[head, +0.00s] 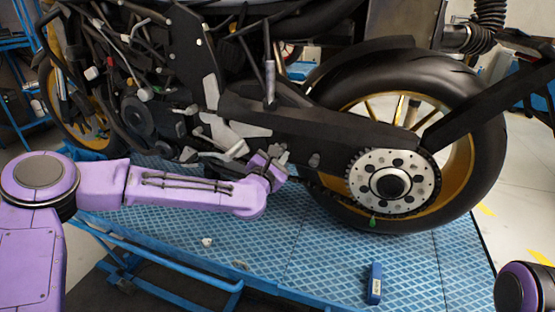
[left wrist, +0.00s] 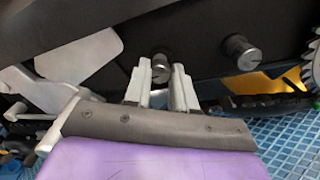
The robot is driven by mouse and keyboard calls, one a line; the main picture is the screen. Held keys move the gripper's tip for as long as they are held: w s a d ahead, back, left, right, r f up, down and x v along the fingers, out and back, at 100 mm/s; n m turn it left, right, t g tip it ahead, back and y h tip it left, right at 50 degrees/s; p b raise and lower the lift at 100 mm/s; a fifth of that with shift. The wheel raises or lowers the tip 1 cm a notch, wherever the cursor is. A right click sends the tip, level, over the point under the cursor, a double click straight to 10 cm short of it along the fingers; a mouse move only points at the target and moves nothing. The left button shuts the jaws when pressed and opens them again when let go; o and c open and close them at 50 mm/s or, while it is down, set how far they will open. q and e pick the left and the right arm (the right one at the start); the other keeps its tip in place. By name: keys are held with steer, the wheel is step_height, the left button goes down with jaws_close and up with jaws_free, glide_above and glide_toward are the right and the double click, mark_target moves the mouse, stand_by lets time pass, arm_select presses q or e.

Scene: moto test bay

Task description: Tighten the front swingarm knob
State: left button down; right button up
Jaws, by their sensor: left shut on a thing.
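The front swingarm knob (left wrist: 160,64) is a dark round knob under the black swingarm (head: 320,122). In the left wrist view it sits between the two pale fingertips of my left gripper (left wrist: 161,72), which is shut on it. In the head view my left gripper (head: 279,160) reaches the swingarm's lower edge and hides this knob. A second, similar knob (left wrist: 240,52) stands to the right, apart from the fingers; it also shows in the head view (head: 314,159). My right gripper is out of view.
The motorcycle's rear wheel (head: 480,150) and sprocket (head: 408,160) stand right of the gripper, with the chain below. The blue platform (head: 300,245) carries a small blue box (head: 374,284) and a small pale item (head: 207,241). Foot controls crowd the gripper's left.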

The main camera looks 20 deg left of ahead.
arm_select(q)
steer(key=shift+m+b, duration=1.25)
steer(key=shift+m, duration=7.95)
steer(key=c, duration=0.9)
jaws_free()
steer(key=shift+f, duration=0.1)
steer(key=s+b, duration=0.1)
steer(key=s, duration=0.6)
steer(key=s+b, duration=0.1)
steer(key=s, duration=0.2)
steer(key=shift+s+a+b, duration=0.25)
steer(key=shift+s+b, duration=0.05)
steer(key=shift+b, duration=0.05)
